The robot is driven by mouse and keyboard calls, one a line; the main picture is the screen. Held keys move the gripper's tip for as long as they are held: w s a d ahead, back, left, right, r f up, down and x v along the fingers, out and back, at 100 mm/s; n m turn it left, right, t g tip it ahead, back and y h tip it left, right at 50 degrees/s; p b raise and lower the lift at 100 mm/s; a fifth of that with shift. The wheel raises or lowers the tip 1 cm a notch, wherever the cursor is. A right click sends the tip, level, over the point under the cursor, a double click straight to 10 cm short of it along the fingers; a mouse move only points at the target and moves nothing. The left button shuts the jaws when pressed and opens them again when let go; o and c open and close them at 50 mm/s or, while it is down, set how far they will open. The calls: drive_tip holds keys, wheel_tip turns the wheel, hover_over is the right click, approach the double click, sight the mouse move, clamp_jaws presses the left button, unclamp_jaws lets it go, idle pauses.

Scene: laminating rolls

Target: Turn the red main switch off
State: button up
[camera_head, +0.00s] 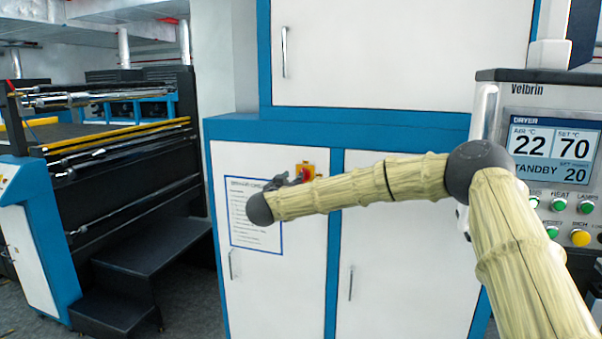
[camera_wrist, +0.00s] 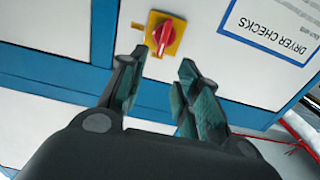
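The red main switch (camera_wrist: 164,34) is a red rotary knob on a yellow plate (camera_wrist: 176,46), mounted on a white cabinet door. In the head view the switch (camera_head: 305,172) shows just above my arm's end, partly covered. My gripper (camera_wrist: 158,75) is open in the wrist view, its two dark fingers apart with nothing between them. The switch lies beyond the fingertips, nearer the left finger, and the gripper does not appear to touch it. In the head view my gripper (camera_head: 285,181) is mostly hidden behind my wrist.
A paper headed "DRYER CHECKS" (camera_wrist: 272,30) is on the same door; it also shows in the head view (camera_head: 242,235). A control panel (camera_head: 556,150) reading STANDBY stands at the right. A black machine with steps (camera_head: 145,260) is at the left. Door handles (camera_head: 351,283) stick out below.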

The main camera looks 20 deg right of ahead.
sight(302, 171)
drive_tip(key=p+x, duration=0.4)
drive_tip(key=x, duration=0.4)
drive_tip(key=shift+p+x, duration=0.5)
drive_tip(key=shift+x, duration=0.6)
drive_tip(key=shift+f, duration=0.1)
clamp_jaws()
